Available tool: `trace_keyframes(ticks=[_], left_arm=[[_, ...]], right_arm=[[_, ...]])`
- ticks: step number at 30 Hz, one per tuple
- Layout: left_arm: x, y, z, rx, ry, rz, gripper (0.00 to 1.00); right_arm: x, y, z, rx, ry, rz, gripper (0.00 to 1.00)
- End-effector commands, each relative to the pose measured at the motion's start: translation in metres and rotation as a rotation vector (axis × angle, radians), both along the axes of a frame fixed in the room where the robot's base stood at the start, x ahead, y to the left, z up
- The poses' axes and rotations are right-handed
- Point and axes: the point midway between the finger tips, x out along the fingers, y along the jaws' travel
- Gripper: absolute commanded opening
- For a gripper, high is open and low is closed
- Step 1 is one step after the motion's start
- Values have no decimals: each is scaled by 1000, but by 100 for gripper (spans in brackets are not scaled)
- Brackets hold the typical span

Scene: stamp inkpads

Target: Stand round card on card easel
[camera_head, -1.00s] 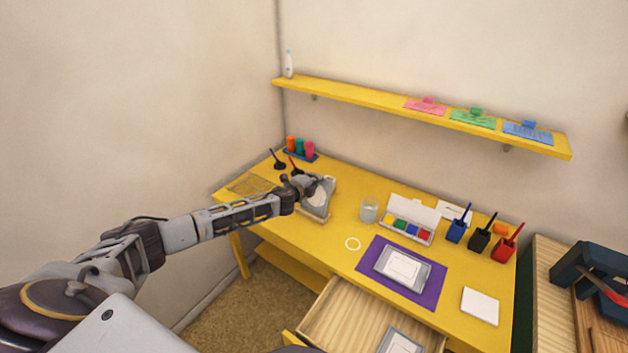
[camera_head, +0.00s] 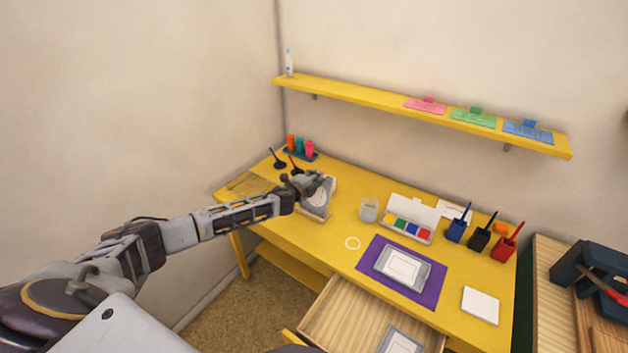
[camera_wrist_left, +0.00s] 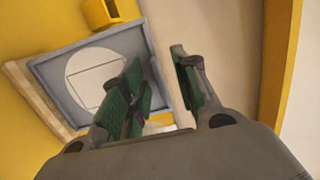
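The card easel (camera_head: 328,211) stands on the yellow desk, left of the glass; its grey board (camera_wrist_left: 52,72) tilts back on a pale wooden part. The round white card (camera_wrist_left: 84,88) rests against the board, with a thin rectangle outline on it; it also shows in the head view (camera_head: 317,198). My left gripper (camera_wrist_left: 158,72) is open beside the card, its green-padded fingers apart with nothing seen between them. The near finger hides part of the card's right side. In the head view my left gripper (camera_head: 308,184) covers the easel's upper left. My right gripper is out of view.
A glass (camera_head: 369,210) and a paint box (camera_head: 408,231) stand right of the easel. A drawer (camera_head: 345,312) is open.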

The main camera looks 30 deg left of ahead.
Motion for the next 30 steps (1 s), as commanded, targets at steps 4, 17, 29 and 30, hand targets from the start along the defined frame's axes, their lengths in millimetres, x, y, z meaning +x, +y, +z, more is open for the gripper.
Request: trace_keyframes(ticks=[4,17,29,30], left_arm=[[0,0,0,0,1,0,30],[-17,1,4,0,1,1,30],[-49,1,14,1,1,-1,30],[-53,1,14,1,2,0,30]], right_arm=[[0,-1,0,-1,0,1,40],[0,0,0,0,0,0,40],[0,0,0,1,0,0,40],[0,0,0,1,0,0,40]])
